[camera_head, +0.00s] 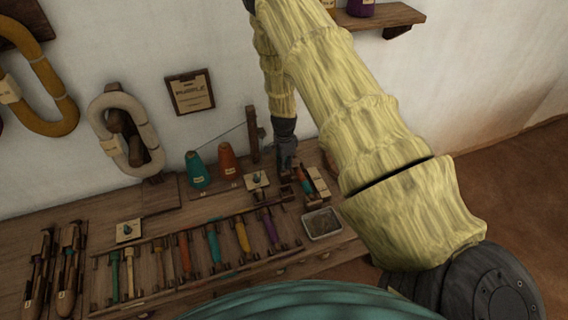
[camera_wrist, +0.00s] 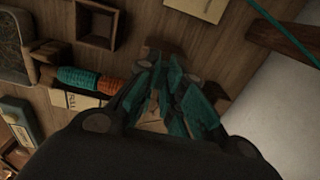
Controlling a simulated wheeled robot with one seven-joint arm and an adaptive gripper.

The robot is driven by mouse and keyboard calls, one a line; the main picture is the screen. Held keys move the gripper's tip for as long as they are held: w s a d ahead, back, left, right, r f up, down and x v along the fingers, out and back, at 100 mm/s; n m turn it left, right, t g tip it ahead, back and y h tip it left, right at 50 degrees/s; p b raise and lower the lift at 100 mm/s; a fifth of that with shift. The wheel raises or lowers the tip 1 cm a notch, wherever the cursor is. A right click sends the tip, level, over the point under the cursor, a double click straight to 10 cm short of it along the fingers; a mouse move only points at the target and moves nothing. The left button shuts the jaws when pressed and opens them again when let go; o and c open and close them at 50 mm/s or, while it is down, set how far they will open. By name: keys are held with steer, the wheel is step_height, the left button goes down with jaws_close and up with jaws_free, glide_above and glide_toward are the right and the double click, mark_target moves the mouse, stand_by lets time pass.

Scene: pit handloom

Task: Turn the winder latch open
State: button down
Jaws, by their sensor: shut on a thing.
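The winder stands at the right end of the bench, with a wound teal-and-orange bobbin (camera_wrist: 92,82) that also shows in the head view (camera_head: 304,183). My gripper (camera_head: 286,162) points down at the winder's left side, just beside the bobbin. In the wrist view, my gripper (camera_wrist: 166,80) has its teal fingers closed around a small brown piece (camera_wrist: 154,106), which seems to be the winder latch. The fingers cover most of it, so I cannot tell how far it is turned.
A wooden post (camera_head: 252,134) rises close to the left of my gripper. A metal tray (camera_head: 322,223) sits in front of the winder. A rack of several coloured bobbins (camera_head: 213,243) lies to the left. Teal (camera_head: 197,170) and orange (camera_head: 229,160) cones stand near the wall.

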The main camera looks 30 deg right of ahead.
steer(key=shift+n, duration=0.3)
steer(key=n+b, duration=0.2)
steer(key=n, duration=0.1)
steer(key=shift+n, duration=0.3)
steer(key=n+b, duration=0.1)
steer(key=n, duration=0.3)
steer(key=shift+n, duration=0.3)
steer(key=n+b, duration=0.1)
steer(key=n, duration=0.3)
steer(key=shift+n+b, duration=0.6)
steer(key=shift+n, duration=1.9)
steer(key=c, duration=1.5)
jaws_free()
steer(key=shift+c, duration=0.2)
